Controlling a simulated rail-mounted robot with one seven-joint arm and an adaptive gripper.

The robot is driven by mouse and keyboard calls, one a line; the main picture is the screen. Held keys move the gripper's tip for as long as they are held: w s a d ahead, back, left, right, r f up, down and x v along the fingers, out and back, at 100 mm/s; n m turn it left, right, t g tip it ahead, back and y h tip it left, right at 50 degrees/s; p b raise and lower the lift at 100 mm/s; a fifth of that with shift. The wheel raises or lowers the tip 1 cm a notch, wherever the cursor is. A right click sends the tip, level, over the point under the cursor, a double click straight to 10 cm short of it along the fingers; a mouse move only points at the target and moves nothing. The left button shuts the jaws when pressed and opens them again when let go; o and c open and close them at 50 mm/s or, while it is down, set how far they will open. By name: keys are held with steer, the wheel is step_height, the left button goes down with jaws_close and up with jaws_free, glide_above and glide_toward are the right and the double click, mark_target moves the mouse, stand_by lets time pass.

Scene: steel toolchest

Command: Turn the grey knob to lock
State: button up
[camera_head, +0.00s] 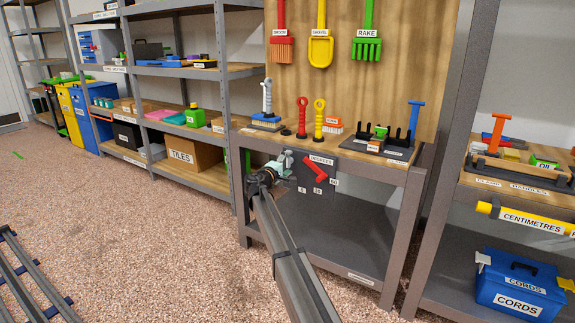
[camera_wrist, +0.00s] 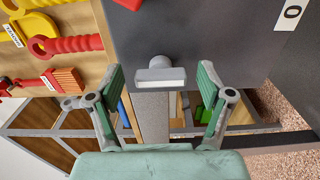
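The grey knob (camera_wrist: 160,80) shows in the wrist view at the edge of a dark panel (camera_wrist: 205,30), with a pale strip along its front. My gripper (camera_wrist: 160,72) is open, its two green fingers on either side of the knob with visible gaps. I cannot tell how deep the knob sits between the fingertips. In the head view my gripper (camera_head: 282,164) is at the left edge of the dark panel (camera_head: 318,189), at the front of the workbench. The knob cannot be made out clearly there.
The panel carries a red pointer (camera_head: 315,172) and number labels. Above it, the bench top holds a red ring-handled tool (camera_head: 302,118), a yellow one (camera_head: 319,120) and a black holder (camera_head: 385,145). A blue CORDS box (camera_head: 515,285) sits on the lower right shelf. The floor at left is mostly clear.

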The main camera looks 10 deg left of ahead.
steer(key=shift+s, duration=0.15)
steer(key=v, duration=1.1)
steer(key=shift+s+a, duration=0.2)
steer(key=shift+s, duration=0.15)
